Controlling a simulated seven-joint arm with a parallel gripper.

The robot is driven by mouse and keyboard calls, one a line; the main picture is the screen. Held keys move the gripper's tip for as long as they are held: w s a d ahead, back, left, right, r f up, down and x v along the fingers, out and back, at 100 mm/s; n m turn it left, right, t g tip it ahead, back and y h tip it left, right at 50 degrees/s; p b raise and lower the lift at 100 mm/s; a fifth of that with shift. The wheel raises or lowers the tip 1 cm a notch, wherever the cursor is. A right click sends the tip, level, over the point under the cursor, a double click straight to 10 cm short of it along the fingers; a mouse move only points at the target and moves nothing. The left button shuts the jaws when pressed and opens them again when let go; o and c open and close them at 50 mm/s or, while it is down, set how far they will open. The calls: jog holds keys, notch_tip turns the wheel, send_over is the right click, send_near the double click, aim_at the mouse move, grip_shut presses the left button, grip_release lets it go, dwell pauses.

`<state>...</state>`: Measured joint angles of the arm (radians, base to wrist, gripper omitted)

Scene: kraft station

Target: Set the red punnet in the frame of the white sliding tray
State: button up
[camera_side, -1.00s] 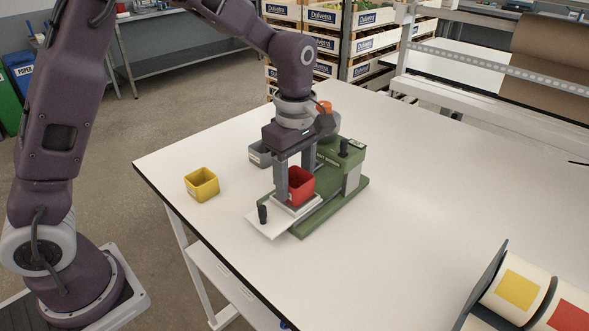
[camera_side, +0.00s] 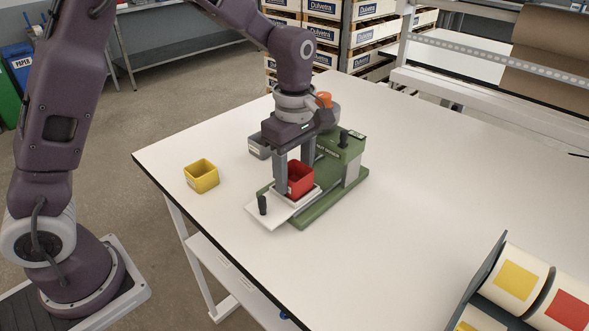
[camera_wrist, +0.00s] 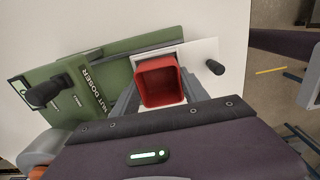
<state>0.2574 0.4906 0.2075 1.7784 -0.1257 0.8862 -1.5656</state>
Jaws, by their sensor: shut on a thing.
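The red punnet (camera_side: 300,176) is upright between the fingers of my gripper (camera_side: 294,178), which is shut on it. It is at the frame of the white sliding tray (camera_side: 266,217), with the near frame edge low around its base. I cannot tell whether its bottom rests fully inside the frame. The tray sticks out from the green doser (camera_side: 335,195) toward the front left, with a black knob (camera_side: 262,205) on its outer end. In the wrist view the empty red punnet (camera_wrist: 160,82) sits over the white tray (camera_wrist: 205,52), and my gripper partly hides the near side.
A yellow punnet (camera_side: 201,177) stands apart on the white table at the left. A grey punnet (camera_side: 259,146) is partly hidden behind my gripper. Label rolls (camera_side: 515,280) stand at the front right. The table's middle right is clear.

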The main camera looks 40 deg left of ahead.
jog(key=shift+f, duration=0.1)
dwell(0.3)
jog(key=shift+f, duration=0.15)
jog(key=shift+f, duration=0.1)
dwell(0.6)
jog(key=o, duration=1.4)
jog(key=shift+r, duration=4.05)
